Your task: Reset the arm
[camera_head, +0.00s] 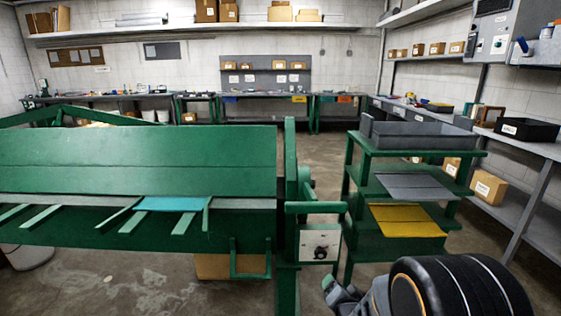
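A green bending machine (130,150) fills the left, with a blue sheet (168,204) on its front supports. A green stand (455,232) at right holds grey (413,187) and yellow sheets (405,221). A workbench (535,142) lines the right wall. Concrete floor shows between.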

